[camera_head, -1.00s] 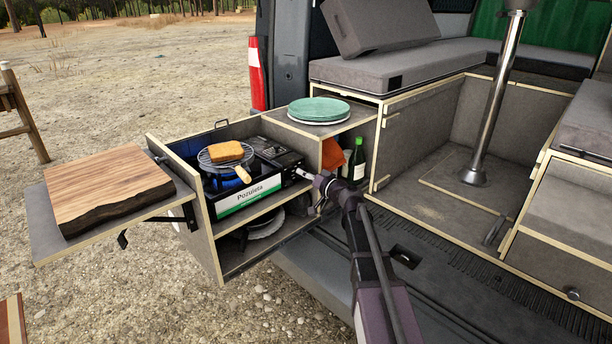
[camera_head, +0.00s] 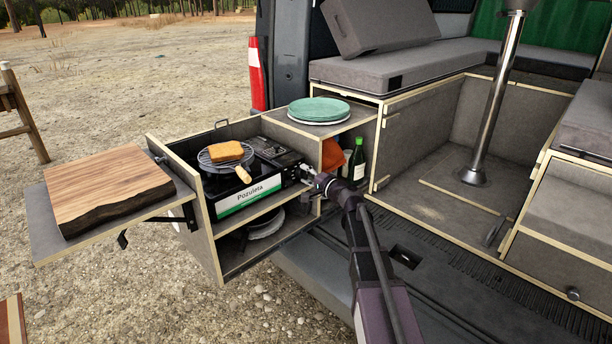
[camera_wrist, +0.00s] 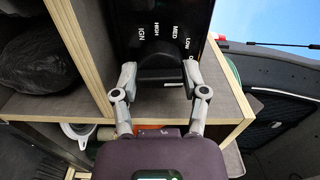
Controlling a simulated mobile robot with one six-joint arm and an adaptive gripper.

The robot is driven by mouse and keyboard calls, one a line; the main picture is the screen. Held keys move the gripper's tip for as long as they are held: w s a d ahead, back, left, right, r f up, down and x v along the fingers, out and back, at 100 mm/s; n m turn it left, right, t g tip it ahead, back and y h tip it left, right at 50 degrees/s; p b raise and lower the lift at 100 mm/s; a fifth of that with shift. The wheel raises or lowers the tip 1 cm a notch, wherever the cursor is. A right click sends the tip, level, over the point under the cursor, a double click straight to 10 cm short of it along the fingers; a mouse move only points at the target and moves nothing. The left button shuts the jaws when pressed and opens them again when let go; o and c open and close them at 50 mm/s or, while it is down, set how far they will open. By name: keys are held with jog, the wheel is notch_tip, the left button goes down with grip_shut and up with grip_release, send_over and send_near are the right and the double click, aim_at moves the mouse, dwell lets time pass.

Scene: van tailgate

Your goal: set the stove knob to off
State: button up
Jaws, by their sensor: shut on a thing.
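The stove (camera_head: 246,190) is a black camping cooker with a white and green "Pozuleta" front, set in the pull-out kitchen box. Its black knob (camera_wrist: 160,74) is in the wrist view, on a dark panel marked IGN, HIGH, MED and LOW. Another mark at the right is partly covered by a finger, and I cannot read the knob's setting. My gripper (camera_wrist: 159,67) is shut on the knob, one finger on each side. In the head view my gripper (camera_head: 313,179) is at the stove's right end, and the knob is hidden there.
A round grill (camera_head: 212,164) with toast (camera_head: 226,151) is on the stove. Plates (camera_head: 318,110) stand on the box top, and a green bottle (camera_head: 357,160) is in the shelf beside the gripper. A wooden board (camera_head: 107,187) lies on the left side shelf.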

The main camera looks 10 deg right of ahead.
jog(key=shift+m, duration=0.5)
jog(key=o, duration=1.1)
jog(key=shift+o, duration=0.2)
jog(key=v, duration=1.2)
jog(key=shift+f, duration=0.1)
